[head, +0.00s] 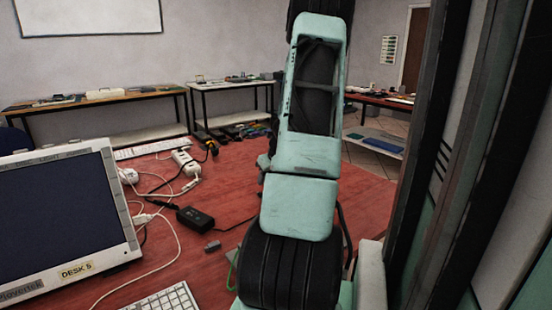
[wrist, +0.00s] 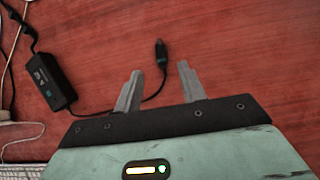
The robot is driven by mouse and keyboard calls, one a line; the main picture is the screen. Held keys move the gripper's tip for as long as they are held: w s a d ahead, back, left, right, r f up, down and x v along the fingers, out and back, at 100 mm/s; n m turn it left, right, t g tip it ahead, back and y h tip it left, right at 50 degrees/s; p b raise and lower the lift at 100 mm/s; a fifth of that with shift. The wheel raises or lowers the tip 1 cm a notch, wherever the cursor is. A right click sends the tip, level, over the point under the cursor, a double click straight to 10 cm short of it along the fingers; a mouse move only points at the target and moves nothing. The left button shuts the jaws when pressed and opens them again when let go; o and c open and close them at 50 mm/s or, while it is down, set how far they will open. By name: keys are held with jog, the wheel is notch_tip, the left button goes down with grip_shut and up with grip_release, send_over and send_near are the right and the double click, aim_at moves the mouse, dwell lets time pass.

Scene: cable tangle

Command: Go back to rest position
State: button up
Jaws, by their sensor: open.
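In the wrist view my gripper (wrist: 159,84) is open, with two grey fingers apart over the red table. A thin black cable with a dark plug (wrist: 162,55) at its end lies beyond and between the fingertips. That cable runs from a black power adapter (wrist: 50,80) left of the fingers, which also shows in the head view (head: 196,220). Nothing is held between the fingers. In the head view my arm stands in front of the table and hides part of it; the fingers do not show there.
The red table (head: 235,180) holds a monitor labelled DESK 5 (head: 60,220), a white keyboard (head: 165,298), a power strip (head: 186,165) and tangled white and black cables. Benches with clutter stand along the back wall.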

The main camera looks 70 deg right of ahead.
jog(key=p+v, duration=0.2)
jog(key=v, duration=0.8)
